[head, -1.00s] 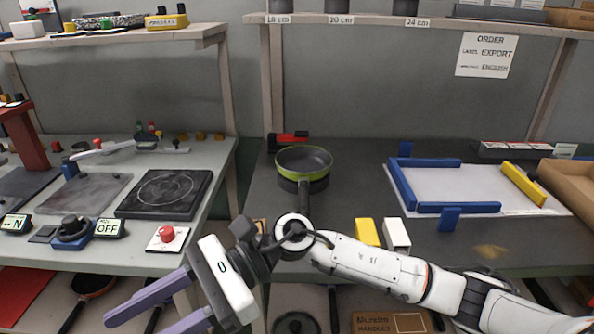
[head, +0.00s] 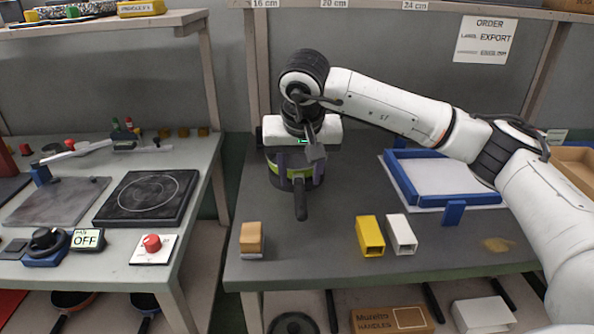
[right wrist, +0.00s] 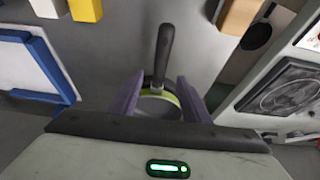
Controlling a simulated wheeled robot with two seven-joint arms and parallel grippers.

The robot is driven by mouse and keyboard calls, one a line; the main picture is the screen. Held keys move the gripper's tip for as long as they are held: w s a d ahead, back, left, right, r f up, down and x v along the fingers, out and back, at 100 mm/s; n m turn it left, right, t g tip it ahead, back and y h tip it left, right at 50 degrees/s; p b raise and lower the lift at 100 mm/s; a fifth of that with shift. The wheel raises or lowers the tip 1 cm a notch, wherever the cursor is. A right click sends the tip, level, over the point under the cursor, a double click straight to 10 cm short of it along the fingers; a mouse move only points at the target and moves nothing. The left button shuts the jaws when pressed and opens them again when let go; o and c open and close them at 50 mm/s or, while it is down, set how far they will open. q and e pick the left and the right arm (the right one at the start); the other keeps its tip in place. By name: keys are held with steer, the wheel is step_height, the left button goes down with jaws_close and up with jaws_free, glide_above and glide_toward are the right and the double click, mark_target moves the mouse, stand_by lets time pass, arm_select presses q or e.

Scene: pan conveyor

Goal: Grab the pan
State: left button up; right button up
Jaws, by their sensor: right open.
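The pan has a dark handle (head: 300,200) pointing toward me and a green-rimmed body (head: 275,170) on the dark bench. My right gripper (head: 299,183) is over the pan from above, hiding most of its body in the head view. Its purple fingers stand apart on either side of the pan's near part. In the right wrist view, the handle (right wrist: 163,55) runs up the picture, centred between the open fingers of my right gripper (right wrist: 157,85). I cannot tell whether the fingers touch the pan. My left gripper is not in view.
A wooden block (head: 251,238), a yellow block (head: 369,236) and a white block (head: 401,234) stand near the bench's front. A blue-edged white board (head: 450,185) lies right. A hot plate (head: 145,197) sits on the left table, across a gap.

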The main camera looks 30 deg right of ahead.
mark_target(299, 189)
steer(key=x, duration=0.5)
steer(key=shift+w+d+f, duration=0.15)
steer(key=shift+w+f, duration=0.05)
steer(key=shift+f, duration=0.05)
steer(key=shift+f, duration=0.25)
stand_by(0.3)
jaws_close()
steer(key=shift+r, duration=0.1)
